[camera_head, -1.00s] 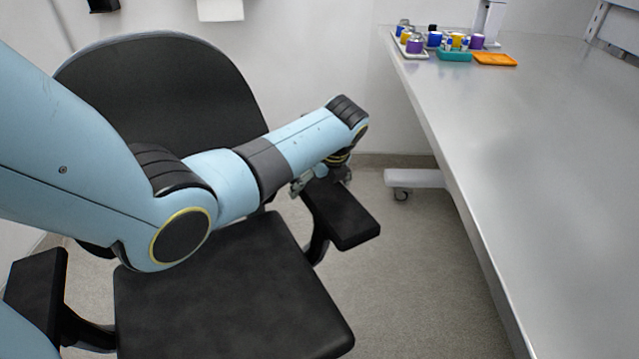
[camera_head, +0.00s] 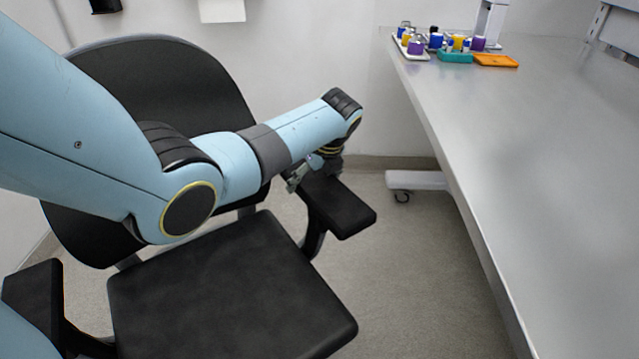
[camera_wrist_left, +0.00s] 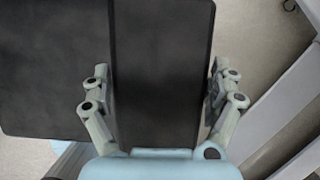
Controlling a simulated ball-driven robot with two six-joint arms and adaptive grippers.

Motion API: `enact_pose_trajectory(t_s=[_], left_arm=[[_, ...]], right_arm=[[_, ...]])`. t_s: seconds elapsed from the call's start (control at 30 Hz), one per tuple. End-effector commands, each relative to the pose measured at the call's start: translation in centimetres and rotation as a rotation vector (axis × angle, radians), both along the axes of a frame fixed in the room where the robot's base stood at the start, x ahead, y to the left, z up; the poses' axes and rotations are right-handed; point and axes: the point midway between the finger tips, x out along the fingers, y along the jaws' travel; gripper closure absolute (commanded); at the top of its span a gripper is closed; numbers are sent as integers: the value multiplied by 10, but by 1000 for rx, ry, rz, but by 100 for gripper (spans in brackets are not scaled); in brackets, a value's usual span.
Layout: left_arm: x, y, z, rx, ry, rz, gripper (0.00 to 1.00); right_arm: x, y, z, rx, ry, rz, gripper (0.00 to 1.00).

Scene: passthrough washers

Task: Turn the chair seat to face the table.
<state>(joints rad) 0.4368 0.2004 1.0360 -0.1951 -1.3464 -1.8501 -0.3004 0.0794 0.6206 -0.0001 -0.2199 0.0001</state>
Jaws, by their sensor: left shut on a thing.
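The black chair stands left of the table, its seat (camera_head: 230,290) in the lower middle of the head view and its backrest (camera_head: 160,85) behind my left arm. The seat's front points toward the lower right, at an angle to the table (camera_head: 520,150). My left gripper (camera_head: 308,180) is at the rear of the chair's far armrest (camera_head: 345,212). In the left wrist view its fingers (camera_wrist_left: 157,100) straddle the armrest pad (camera_wrist_left: 155,50), one on each side, and are shut on it. The seat (camera_wrist_left: 55,70) shows beside it. My right gripper is not in view.
The near armrest (camera_head: 35,300) is at the lower left. Small trays with colored items (camera_head: 450,45) sit at the table's far end. A white wheeled foot (camera_head: 415,180) stands under the table. Bare floor (camera_head: 400,270) separates chair and table.

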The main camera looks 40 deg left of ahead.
Motion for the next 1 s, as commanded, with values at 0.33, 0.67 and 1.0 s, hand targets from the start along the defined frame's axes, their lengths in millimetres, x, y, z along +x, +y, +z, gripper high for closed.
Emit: enact_pose_trajectory(t_s=[0.33, 0.67, 1.0], left_arm=[[1, 86, -3, 2, 2, 298, 66], [-23, 169, -4, 1, 2, 604, 66], [-57, 224, -3, 0, 2, 834, 66]], right_arm=[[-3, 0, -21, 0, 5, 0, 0], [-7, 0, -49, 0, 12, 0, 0], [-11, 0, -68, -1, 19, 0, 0]])
